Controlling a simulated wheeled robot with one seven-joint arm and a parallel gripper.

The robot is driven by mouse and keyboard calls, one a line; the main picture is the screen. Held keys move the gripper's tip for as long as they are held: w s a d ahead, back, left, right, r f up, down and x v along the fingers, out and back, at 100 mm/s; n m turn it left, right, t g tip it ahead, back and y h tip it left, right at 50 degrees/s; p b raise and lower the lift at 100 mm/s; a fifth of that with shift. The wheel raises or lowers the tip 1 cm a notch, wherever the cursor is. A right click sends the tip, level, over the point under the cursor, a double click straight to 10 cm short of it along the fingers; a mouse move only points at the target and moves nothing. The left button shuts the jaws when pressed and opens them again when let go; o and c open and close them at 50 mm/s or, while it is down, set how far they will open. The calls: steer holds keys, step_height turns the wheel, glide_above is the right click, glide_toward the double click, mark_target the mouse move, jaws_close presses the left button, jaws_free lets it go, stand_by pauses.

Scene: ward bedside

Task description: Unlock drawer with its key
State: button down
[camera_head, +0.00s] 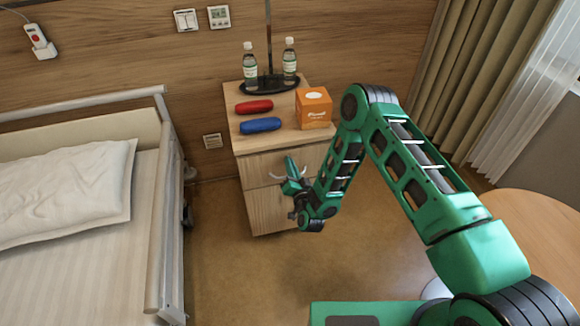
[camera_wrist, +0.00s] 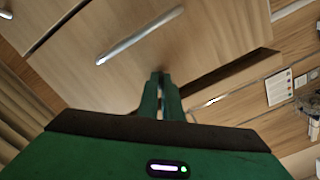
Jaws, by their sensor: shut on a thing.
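The wooden bedside cabinet (camera_head: 262,212) stands against the wall, and its drawer front (camera_head: 257,170) faces me. My gripper (camera_head: 290,165) is at this front, beside a pale curved handle (camera_head: 276,177). In the wrist view my gripper (camera_wrist: 161,76) has its green fingers close together, with the tips at the wood front (camera_wrist: 115,75). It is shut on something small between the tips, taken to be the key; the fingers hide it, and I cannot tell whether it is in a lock. A metal handle (camera_wrist: 140,36) lies apart from the fingertips.
On the cabinet top are a red case (camera_head: 254,107), a blue case (camera_head: 260,125), an orange tissue box (camera_head: 313,108) and two bottles on a black tray (camera_head: 262,87). A bed (camera_head: 80,230) stands left, a round table (camera_head: 540,225) right. Floor between is clear.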

steer(key=shift+d+f+n, duration=0.1)
steer(key=shift+n, duration=1.75)
steer(key=shift+f+n, duration=0.1)
steer(key=shift+n, duration=1.75)
steer(key=c, duration=1.9)
jaws_free()
steer(key=shift+c, duration=0.2)
steer(key=shift+r, duration=0.1)
steer(key=shift+s, duration=0.1)
steer(key=v, duration=1)
steer(key=shift+s, duration=0.3)
